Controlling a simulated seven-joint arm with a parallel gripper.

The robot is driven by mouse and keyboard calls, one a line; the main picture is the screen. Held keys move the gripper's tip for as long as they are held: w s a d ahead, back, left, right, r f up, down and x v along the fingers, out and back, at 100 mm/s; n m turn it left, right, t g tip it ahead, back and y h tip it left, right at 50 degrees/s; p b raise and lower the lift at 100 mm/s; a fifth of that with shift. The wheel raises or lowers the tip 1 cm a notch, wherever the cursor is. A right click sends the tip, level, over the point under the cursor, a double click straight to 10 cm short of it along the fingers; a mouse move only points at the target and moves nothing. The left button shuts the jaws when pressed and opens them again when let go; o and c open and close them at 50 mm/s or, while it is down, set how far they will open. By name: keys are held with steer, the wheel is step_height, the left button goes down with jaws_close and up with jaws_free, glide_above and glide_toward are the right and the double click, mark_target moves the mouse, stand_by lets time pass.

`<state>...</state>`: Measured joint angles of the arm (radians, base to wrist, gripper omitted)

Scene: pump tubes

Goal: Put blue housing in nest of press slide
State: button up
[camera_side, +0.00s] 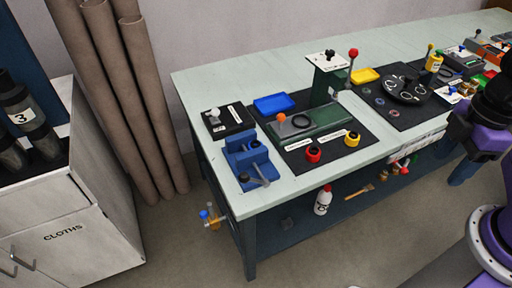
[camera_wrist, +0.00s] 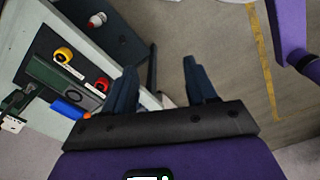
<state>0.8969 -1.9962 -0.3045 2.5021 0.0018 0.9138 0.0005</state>
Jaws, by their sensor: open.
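I cannot make out a separate blue housing in either view. A yellow ring-shaped part (camera_side: 352,139) and a red one (camera_side: 313,155) sit on the dark mat in front of the press. The green press (camera_side: 328,82) stands on the bench, with its low green slide bed (camera_side: 325,122) in front and left. A dark ring, seemingly the nest (camera_side: 301,121), lies on the bed near an orange knob (camera_side: 281,118). My gripper (camera_wrist: 162,86) is open and empty in the wrist view, beyond the bench edge and over the floor. Its fingers are not clearly visible in the side view.
A blue vise-like fixture (camera_side: 248,162) stands at the front left bench corner. A blue tray (camera_side: 274,103) lies behind the bed. A black box (camera_side: 228,121) and a dark turntable (camera_side: 405,88) flank the press area. A bottle (camera_side: 323,200) stands on the lower shelf.

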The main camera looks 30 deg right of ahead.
steer(key=o, duration=0.4)
steer(key=shift+o, duration=0.2)
steer(key=m, duration=1)
glide_above(256, 143)
steer(key=f, duration=2)
steer(key=shift+s+a, duration=0.1)
steer(key=shift+a, duration=0.25)
steer(key=shift+d+f, duration=0.15)
steer(key=shift+f, duration=1.2)
steer(key=shift+d+f, duration=0.1)
steer(key=shift+f, duration=1.2)
